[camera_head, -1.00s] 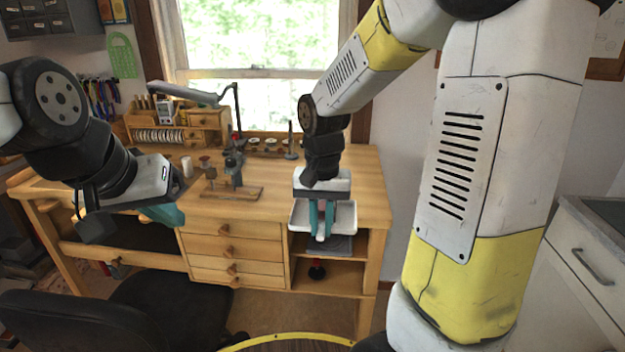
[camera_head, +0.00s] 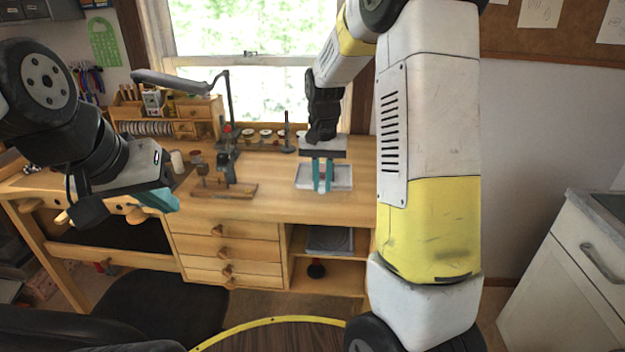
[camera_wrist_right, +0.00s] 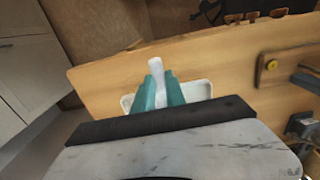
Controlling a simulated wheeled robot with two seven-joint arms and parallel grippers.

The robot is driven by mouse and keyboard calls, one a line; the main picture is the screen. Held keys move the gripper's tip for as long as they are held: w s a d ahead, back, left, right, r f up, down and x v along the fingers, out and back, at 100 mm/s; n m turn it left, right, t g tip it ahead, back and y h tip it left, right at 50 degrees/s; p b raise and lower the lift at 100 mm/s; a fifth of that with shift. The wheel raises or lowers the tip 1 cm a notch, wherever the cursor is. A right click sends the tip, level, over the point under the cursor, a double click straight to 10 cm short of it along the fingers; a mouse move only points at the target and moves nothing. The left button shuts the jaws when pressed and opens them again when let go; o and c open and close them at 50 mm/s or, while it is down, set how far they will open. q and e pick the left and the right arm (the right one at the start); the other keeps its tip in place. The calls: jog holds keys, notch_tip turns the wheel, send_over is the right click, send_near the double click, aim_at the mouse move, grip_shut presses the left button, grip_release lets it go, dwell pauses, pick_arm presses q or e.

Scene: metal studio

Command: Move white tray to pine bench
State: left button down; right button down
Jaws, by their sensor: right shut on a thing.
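The white tray (camera_head: 341,178) is a shallow, light-rimmed tray over the right part of the pine bench top (camera_head: 275,195). It looks level; I cannot tell whether it touches the wood. My right gripper (camera_head: 322,188) points down with its teal fingers shut on the tray. In the right wrist view my right gripper (camera_wrist_right: 158,88) has a pale part between its fingers, and the white tray (camera_wrist_right: 196,91) shows partly behind them, over the bench. My left gripper (camera_head: 158,198) hangs at the bench's left side, away from the tray; its finger gap is unclear.
A dark metal tool on a wooden base (camera_head: 224,190) stands left of the tray. Spools and a dark stand (camera_head: 286,138) line the back by the window. A lamp (camera_head: 178,82) reaches over the bench. A black chair (camera_head: 150,300) is in front, and a white cabinet (camera_head: 560,270) is at right.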

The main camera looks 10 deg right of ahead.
aim_at(323, 177)
jog(key=shift+w+d+f, duration=0.1)
jog(key=shift+w+d, duration=0.15)
jog(key=shift+w, duration=0.45)
jog(key=shift+w+d, duration=0.2)
jog(key=shift+w, duration=0.5)
jog(key=shift+f, duration=1.75)
jog(key=c, duration=1.4)
grip_release()
jog(key=shift+f, duration=0.15)
